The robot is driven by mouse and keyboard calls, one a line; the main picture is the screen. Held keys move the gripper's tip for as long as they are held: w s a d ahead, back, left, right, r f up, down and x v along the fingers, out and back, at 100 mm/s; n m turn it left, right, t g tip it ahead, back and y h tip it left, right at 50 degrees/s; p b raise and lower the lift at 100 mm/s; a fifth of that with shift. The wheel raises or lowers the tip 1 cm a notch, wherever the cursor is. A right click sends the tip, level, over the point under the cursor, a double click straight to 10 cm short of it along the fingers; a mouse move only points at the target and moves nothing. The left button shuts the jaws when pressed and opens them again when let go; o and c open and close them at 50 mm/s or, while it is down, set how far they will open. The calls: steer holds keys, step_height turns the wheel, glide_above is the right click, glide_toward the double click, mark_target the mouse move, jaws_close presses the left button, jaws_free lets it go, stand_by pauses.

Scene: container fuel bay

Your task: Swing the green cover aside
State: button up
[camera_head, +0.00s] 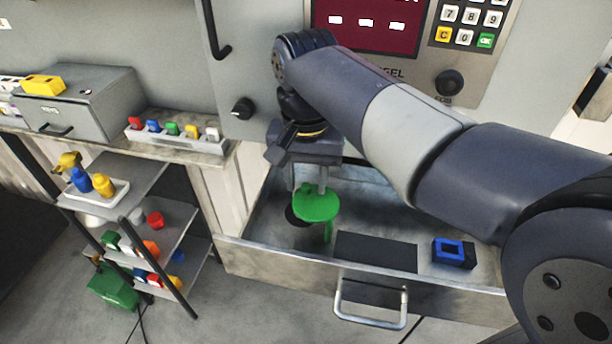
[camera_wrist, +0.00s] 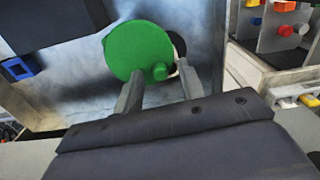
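The green cover (camera_head: 316,204) is a round disc over the open drawer's floor. A dark round opening (camera_head: 293,217) shows partly from under its left edge; the cover hides the rest. In the wrist view the green cover (camera_wrist: 136,46) has a small green knob (camera_wrist: 160,71) at its edge, and the dark opening (camera_wrist: 178,44) shows beyond the disc. My gripper (camera_head: 311,184) is just above the cover, pointing down. In the wrist view my gripper (camera_wrist: 159,72) has its fingers apart, with the knob appearing between them; no contact is visible.
The drawer (camera_head: 275,258) also holds a dark flat panel (camera_head: 376,252) and a blue square-framed piece (camera_head: 449,250). A bar handle (camera_head: 370,318) is on its front. A shelf rack (camera_head: 130,215) stands at left. The keypad panel (camera_head: 465,50) is behind my arm.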

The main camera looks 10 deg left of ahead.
steer(key=shift+c, duration=0.5)
jaws_close()
steer(key=shift+s+a, duration=0.1)
steer(key=n+p, duration=0.1)
steer(key=s+a+n+p, duration=0.1)
steer(key=n, duration=0.1)
steer(key=shift+s+r, duration=0.1)
steer(key=shift+s, duration=0.15)
steer(key=s+n+p, duration=0.3)
steer(key=s+n, duration=0.4)
steer(key=n, duration=0.7)
steer(key=shift+d, duration=0.4)
steer(key=shift+s, duration=0.15)
